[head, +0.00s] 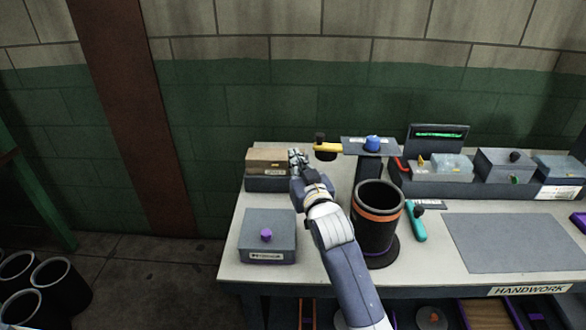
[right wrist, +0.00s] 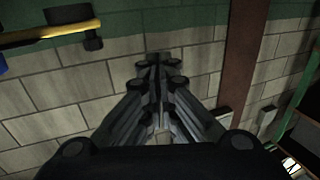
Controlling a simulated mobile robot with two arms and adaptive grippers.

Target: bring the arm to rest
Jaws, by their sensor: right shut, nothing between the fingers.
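My right arm reaches up over the workbench in the head view. My left gripper is not in view.
The workbench (head: 330,283) holds a dark cylinder with an orange band (head: 377,215) right of my forearm. A grey box with a purple knob (head: 268,246) is at left. A yellow-handled tool (head: 328,148) is just right of my gripper. A grey mat (head: 505,243) lies clear at right.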

